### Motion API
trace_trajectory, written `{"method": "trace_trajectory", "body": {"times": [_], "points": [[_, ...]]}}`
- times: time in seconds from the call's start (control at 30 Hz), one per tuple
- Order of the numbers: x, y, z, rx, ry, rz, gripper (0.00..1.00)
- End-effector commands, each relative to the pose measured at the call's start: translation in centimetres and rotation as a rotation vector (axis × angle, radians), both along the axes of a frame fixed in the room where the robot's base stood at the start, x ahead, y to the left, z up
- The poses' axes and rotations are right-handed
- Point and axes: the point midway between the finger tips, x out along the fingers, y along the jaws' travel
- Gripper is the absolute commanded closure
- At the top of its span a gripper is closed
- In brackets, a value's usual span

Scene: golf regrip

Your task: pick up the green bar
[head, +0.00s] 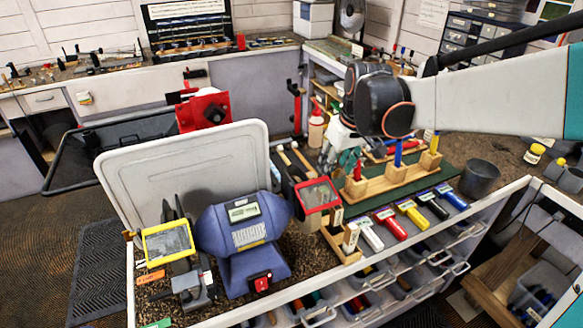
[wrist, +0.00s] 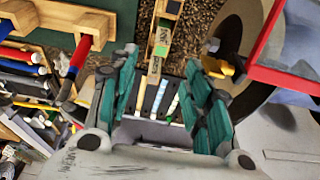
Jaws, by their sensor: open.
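A small green bar (wrist: 160,50) shows in the wrist view in a narrow wooden tray, between a dark piece and a pale bar (wrist: 155,66). In the head view the wooden tray (head: 333,241) stands at the bench's front edge with pale bars in it; I cannot make out the green one there. My gripper (wrist: 160,58) is open, its teal fingers spread to either side of the tray in the wrist view, with nothing seen between them in contact. In the head view my gripper (head: 345,163) hangs above the bench behind the tray, partly hidden by my wrist.
A blue bench grinder (head: 244,235) with a red-framed shield (head: 318,194) stands left of the tray. A wooden rack (head: 385,178) with upright coloured shafts stands behind and right. Several coloured grips (head: 411,214) lie right of the tray. A dark cup (head: 479,179) stands farther right.

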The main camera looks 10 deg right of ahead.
Motion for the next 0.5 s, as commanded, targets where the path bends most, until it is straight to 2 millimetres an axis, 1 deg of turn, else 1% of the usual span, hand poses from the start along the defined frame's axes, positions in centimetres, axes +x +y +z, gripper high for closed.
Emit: {"method": "trace_trajectory", "body": {"times": [0.17, 0.4, 0.5], "points": [[0.5, 0.2, -1.9, 0.001, 0.0, 0.001, 0.55], [1.7, 0.5, -6.3, 0.0, 0.0, 0.001, 0.55], [2.1, 0.6, -7.5, 0.0, 0.0, 0.001, 0.55]]}}
